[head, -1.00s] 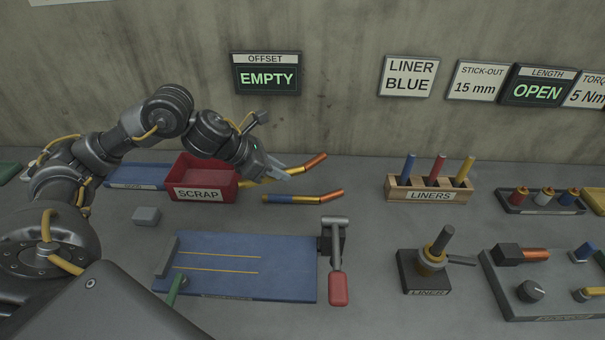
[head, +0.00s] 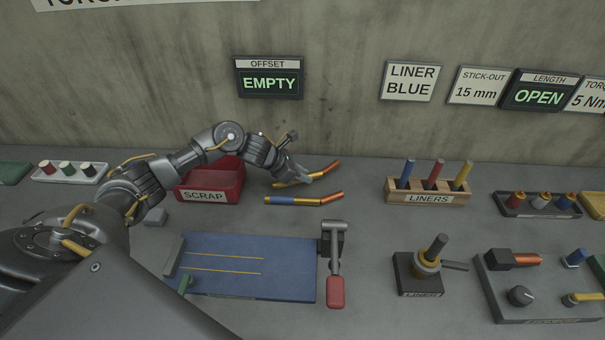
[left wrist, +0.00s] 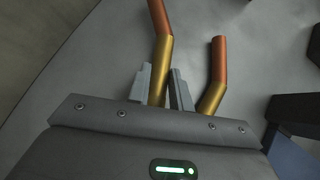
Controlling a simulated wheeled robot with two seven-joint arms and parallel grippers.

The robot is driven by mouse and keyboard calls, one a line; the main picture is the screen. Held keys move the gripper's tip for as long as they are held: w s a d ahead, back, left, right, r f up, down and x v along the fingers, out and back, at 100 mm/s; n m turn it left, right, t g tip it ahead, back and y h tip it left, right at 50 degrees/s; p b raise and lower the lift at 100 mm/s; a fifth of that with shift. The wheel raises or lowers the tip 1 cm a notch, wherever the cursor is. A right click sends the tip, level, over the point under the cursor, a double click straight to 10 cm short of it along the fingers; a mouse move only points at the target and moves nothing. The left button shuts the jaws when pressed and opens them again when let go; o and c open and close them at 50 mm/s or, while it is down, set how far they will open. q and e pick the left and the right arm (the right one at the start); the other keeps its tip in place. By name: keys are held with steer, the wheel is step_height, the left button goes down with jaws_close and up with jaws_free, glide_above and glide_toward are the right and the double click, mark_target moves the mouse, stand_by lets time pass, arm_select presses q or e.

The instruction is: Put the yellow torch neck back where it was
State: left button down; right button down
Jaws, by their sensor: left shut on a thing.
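The yellow torch neck (head: 316,175) has a straight yellow body and a bent copper tip. My left gripper (head: 303,178) is shut on it near its bend, at the back of the bench right of the scrap bin. In the left wrist view the fingers (left wrist: 162,90) stand on either side of the yellow neck (left wrist: 160,65), its copper end pointing away. Whether the neck touches the bench is hard to tell. A second neck (head: 293,201), with a blue sleeve, yellow bend and copper tip, lies just in front. My right gripper is not in view.
The red scrap bin (head: 238,184) stands left of the necks, behind my left arm. A blue board (head: 285,270) with a red-handled lever (head: 335,290) is in front. The liners block (head: 395,197) stands to the right, with clear bench between.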

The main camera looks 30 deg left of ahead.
arm_select(q)
steer(key=shift+w+f, duration=0.15)
steer(key=shift+f, duration=0.55)
steer(key=c, duration=1.3)
jaws_free()
steer(key=shift+o, duration=0.2)
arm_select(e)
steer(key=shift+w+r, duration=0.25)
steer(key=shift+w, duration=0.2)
